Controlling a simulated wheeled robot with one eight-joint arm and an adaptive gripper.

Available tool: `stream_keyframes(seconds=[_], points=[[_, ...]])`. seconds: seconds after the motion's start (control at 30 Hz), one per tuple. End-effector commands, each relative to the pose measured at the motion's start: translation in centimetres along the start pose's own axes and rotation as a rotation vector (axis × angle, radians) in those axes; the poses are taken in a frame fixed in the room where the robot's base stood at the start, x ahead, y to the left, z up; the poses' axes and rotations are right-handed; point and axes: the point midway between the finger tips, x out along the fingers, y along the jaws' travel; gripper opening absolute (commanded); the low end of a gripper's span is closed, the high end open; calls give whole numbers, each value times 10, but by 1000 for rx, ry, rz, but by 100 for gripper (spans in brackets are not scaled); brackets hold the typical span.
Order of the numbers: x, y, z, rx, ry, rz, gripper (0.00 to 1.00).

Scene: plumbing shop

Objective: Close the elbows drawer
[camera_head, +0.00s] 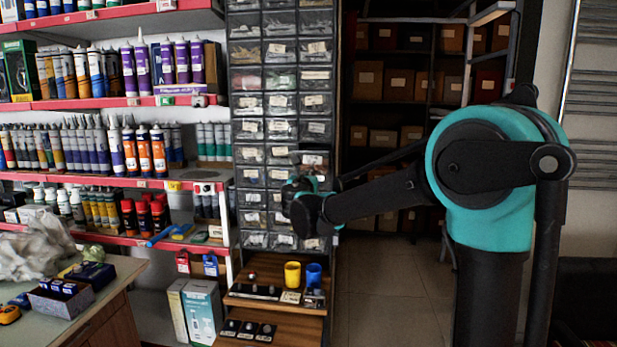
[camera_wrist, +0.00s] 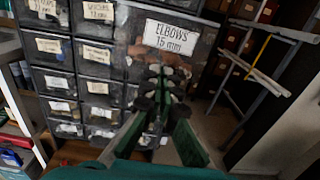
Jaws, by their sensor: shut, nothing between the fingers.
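The elbows drawer (camera_wrist: 205,52) has a clear front and a white label reading "ELBOWS 15 mm". In the wrist view it looks larger and nearer than its neighbours, standing out from the cabinet. In the head view the drawer (camera_head: 315,160) is in the right column, partly hidden by my arm. My gripper (camera_wrist: 163,78) is shut and empty, its dark fingertips in front of the drawer front just below the label. I cannot tell whether they touch it. In the head view my gripper is mostly hidden behind my wrist.
The drawer cabinet (camera_head: 281,103) holds several rows of labelled clear drawers. Shelves of tubes stand left. A workbench (camera_head: 120,270) is front left. Floor right of the cabinet is clear.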

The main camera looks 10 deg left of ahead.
Motion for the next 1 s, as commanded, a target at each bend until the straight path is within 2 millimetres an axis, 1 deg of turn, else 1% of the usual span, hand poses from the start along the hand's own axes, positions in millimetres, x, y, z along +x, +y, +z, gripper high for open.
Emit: stream_keyframes(seconds=[0.13, 0.27, 0.37, 0.6, 0.7, 0.83, 1.0], points=[[4, 0, 0, 0, 0, -1, 0], [19, 0, 0, 0, 0, -2, 0], [40, -1, 0, 0, 0, -3, 0], [98, -1, 0, 0, 0, -2, 0], [119, -1, 0, 0, 0, -2, 0], [138, 0, 0, 0, 0, -1, 0], [150, 0, 0, 0, 0, 0, 0]])
